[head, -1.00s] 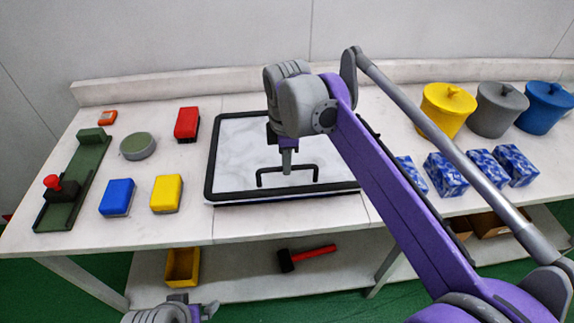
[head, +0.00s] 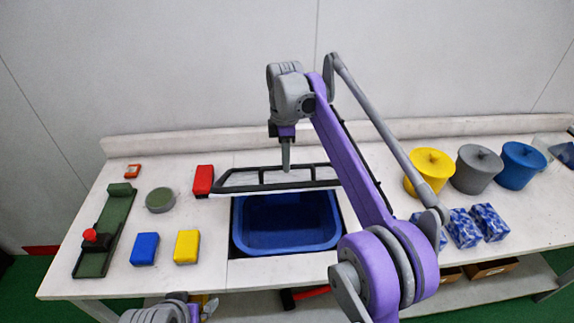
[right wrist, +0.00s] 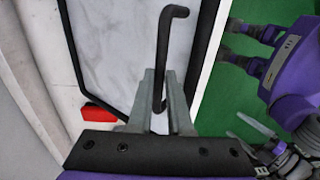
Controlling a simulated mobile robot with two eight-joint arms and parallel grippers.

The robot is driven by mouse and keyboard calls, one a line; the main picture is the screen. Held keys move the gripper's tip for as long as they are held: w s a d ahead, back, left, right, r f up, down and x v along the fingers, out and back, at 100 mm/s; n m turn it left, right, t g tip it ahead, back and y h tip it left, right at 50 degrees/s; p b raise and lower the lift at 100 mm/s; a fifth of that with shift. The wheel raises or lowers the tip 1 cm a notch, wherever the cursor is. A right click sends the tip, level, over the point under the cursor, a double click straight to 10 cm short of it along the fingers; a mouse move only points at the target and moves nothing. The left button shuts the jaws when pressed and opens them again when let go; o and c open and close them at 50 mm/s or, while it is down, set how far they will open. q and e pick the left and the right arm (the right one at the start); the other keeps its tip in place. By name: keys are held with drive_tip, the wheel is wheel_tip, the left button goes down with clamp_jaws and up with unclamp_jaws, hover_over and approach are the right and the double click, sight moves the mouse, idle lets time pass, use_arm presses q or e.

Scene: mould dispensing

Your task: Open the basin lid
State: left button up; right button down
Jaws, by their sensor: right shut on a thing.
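The basin lid (head: 232,182) is a white marbled panel with a black rim. In the head view it is raised and tilted, its near edge up, above the back of the opening. The blue basin (head: 286,218) shows below it, uncovered at the front. My right gripper (head: 286,167) is shut on the lid's black bar handle. In the right wrist view the handle (right wrist: 165,55) runs between the fingers (right wrist: 160,95), with the lid's marbled face behind. My left gripper (head: 200,310) is partly cut off at the bottom of the head view, and its jaws are unclear.
A red block (head: 203,179) lies just left of the lid. Blue (head: 144,249) and yellow (head: 187,247) blocks lie left of the basin. Yellow (head: 430,172), grey and blue lidded pots and several patterned blocks stand at the right. A wall stands behind the table.

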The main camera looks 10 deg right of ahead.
use_arm(q)
drive_tip(key=shift+w+r, duration=0.1)
drive_tip(key=shift+r, duration=0.2)
use_arm(e)
drive_tip(key=shift+w, duration=0.4)
drive_tip(key=shift+f, duration=0.1)
drive_tip(key=c, duration=1.3)
unclamp_jaws()
drive_tip(key=o, duration=0.5)
drive_tip(key=shift+w+f, duration=0.1)
drive_tip(key=shift+w, duration=0.25)
drive_tip(key=shift+c, duration=0.2)
use_arm(q)
drive_tip(key=shift+w+f, duration=0.15)
drive_tip(key=shift+w, duration=0.1)
use_arm(e)
drive_tip(key=shift+s, duration=0.1)
use_arm(q)
drive_tip(key=shift+s, duration=0.1)
use_arm(e)
drive_tip(key=shift+s, duration=0.15)
